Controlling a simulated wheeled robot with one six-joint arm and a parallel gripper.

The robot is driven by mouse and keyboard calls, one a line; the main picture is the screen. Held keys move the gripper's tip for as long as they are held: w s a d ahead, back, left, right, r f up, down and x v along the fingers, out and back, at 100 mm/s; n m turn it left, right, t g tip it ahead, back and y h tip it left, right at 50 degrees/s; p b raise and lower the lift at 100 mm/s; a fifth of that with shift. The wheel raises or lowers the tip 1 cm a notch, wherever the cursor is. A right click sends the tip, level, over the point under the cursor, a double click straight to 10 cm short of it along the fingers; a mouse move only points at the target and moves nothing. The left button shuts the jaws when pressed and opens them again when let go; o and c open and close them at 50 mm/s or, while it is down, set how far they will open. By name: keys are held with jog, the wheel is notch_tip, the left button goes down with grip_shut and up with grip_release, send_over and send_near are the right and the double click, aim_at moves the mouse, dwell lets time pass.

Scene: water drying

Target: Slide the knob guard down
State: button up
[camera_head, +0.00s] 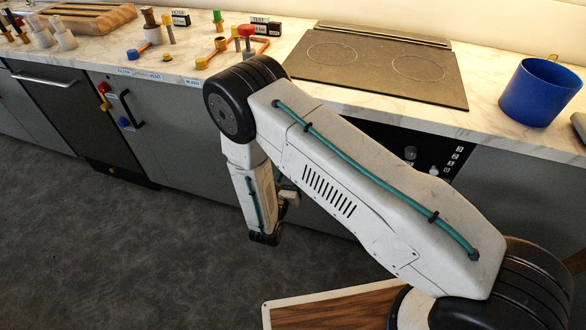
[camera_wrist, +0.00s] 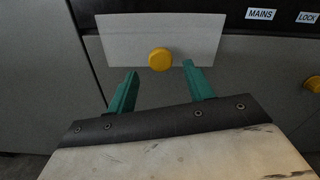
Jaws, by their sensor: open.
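In the wrist view a light grey rectangular plate (camera_wrist: 120,40), which looks like the knob guard, lies against the dark front panel. A round yellow knob (camera_wrist: 160,59) sits at its lower middle. My gripper (camera_wrist: 161,73) is open, with one green finger to the lower left of the yellow knob and one to its lower right. The knob appears between the fingertips; I cannot tell whether they touch it. Nothing is held. In the head view my arm covers much of the cabinet front, and the plate is hidden there.
MAINS (camera_wrist: 261,15) and LOCK (camera_wrist: 307,18) labels are on the black strip. Another yellow knob (camera_wrist: 313,84) is at the right. The hob (camera_head: 375,70) and blue pot (camera_head: 540,92) are on the worktop (camera_head: 490,125). A wooden-topped surface (camera_head: 330,312) is near my arm's base.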

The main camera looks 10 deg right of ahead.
jog(key=v, duration=0.3)
jog(key=shift+s+a, duration=0.15)
jog(key=shift+s, duration=0.2)
jog(key=s+d+r+m+g+h, duration=0.3)
jog(key=s+d+r+m+g, duration=0.45)
jog(key=r+m+g, duration=0.2)
jog(key=s+d+r+m+g+h, duration=0.2)
jog(key=s+d+r+m+g, duration=0.4)
jog(key=d+r+m+g, duration=0.4)
jog(key=s+d+r+m+t+y, duration=0.1)
jog(key=s+r+m+t+y, duration=0.1)
jog(key=s+r+m+y, duration=0.4)
jog(key=s+d+r+m+t+y, duration=0.1)
jog(key=s+r+m+t+y, duration=0.2)
jog(key=s+r+m+y, duration=0.4)
jog(key=s+r, duration=0.3)
jog(key=r, duration=0.6)
jog(key=shift+s+r+m, duration=0.3)
jog(key=shift+r+m, duration=0.05)
jog(key=shift+r, duration=0.05)
